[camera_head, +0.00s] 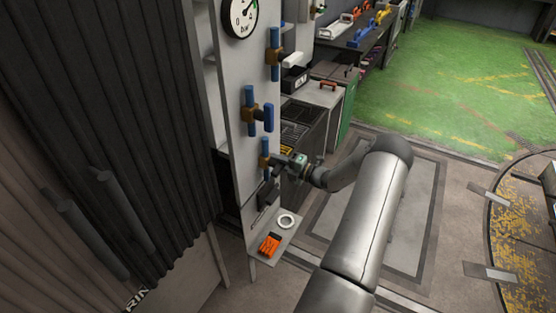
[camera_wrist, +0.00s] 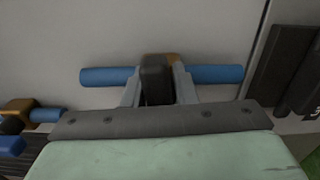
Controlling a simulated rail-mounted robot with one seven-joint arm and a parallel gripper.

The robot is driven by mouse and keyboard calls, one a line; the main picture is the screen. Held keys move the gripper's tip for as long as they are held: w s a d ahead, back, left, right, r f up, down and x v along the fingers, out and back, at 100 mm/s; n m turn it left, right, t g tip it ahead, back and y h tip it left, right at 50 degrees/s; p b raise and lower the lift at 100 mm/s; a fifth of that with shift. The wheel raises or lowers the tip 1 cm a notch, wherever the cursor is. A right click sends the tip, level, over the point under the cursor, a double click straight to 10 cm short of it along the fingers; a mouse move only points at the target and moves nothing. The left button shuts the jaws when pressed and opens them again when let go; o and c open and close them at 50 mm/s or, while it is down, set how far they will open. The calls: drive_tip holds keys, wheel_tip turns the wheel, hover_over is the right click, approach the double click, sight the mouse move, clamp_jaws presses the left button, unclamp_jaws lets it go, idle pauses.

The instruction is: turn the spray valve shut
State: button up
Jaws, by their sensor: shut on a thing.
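Three valves with brass-coloured bodies on blue pipes sit one above another on a grey panel (camera_head: 237,100). The lowest valve (camera_head: 264,158) is at my gripper (camera_head: 277,161). In the wrist view my gripper (camera_wrist: 157,88) is shut on a black handle (camera_wrist: 156,76), one finger on each side. The handle appears to lie across its blue pipe (camera_wrist: 215,74); its far end covers most of the brass body. In the head view my gripper hides this handle. I can read no label saying which valve is the spray valve.
Above are a blue-handled valve (camera_head: 267,117), its handle along the pipe, and a white-handled valve (camera_head: 292,60), its handle pointing outward. A pressure gauge (camera_head: 240,16) is at the top. A shelf (camera_head: 258,228) below holds an orange item (camera_head: 269,244) and a white ring (camera_head: 286,220).

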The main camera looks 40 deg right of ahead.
drive_tip(key=shift+f+m, duration=0.25)
drive_tip(key=shift+m, duration=0.15)
drive_tip(key=o, duration=0.9)
drive_tip(key=shift+s, duration=0.1)
drive_tip(key=shift+r, duration=0.1)
drive_tip(key=b+v, duration=0.2)
drive_tip(key=v, duration=1.5)
drive_tip(key=shift+s+b, duration=0.15)
drive_tip(key=shift+b, duration=0.25)
